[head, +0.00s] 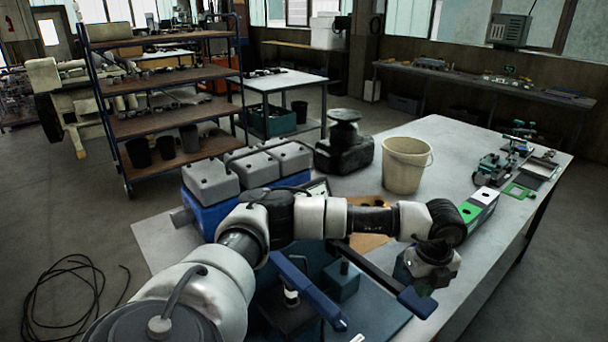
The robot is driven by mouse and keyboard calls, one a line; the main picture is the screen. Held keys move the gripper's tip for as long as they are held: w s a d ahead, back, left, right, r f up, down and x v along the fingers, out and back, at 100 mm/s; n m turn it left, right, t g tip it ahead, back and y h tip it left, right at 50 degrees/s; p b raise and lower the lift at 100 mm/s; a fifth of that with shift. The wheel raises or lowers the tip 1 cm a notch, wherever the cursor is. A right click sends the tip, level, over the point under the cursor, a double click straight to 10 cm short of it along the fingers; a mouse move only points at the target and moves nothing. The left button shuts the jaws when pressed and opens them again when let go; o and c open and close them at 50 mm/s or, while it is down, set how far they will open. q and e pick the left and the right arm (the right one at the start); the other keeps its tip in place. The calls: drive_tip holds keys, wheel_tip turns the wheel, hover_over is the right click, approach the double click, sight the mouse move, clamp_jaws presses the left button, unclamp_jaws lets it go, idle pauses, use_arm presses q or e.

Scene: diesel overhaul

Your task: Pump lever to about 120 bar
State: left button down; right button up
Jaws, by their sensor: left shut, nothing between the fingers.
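A long dark bar with a blue end grip (417,302) slants down to the right over the bench; it looks like the pump lever. A thicker blue bar (310,292) lies left of it, above dark teal blocks (343,281) that seem to belong to the pump. My left arm reaches across from the lower left. Its gripper (428,284) points down just above the lever's blue grip, shut and empty; whether it touches the grip I cannot tell. The fingertips are small and dark. No readable pressure gauge shows. My right gripper is out of view.
A brown shelf rack (165,122) stands behind; a black cable (62,290) lies on the floor.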

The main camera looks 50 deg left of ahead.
use_arm(q)
drive_tip(key=shift+a+f+b, duration=0.15)
drive_tip(key=shift+f+b, duration=1.4)
drive_tip(key=shift+f, duration=0.6)
drive_tip(key=shift+a+f+b, duration=0.15)
drive_tip(key=shift+f+b, duration=1.4)
drive_tip(key=shift+f, duration=0.6)
drive_tip(key=r+p, duration=0.3)
drive_tip(key=r, duration=0.2)
drive_tip(key=r+p, duration=0.2)
drive_tip(key=r, duration=0.1)
drive_tip(key=shift+d+r+p, duration=0.2)
drive_tip(key=shift+d+p, duration=0.1)
drive_tip(key=shift+d, duration=0.05)
drive_tip(key=shift+r, duration=0.25)
drive_tip(key=shift+d, duration=0.1)
drive_tip(key=shift+r+p, duration=1.2)
drive_tip(key=shift+r, duration=0.8)
drive_tip(key=shift+f, duration=0.1)
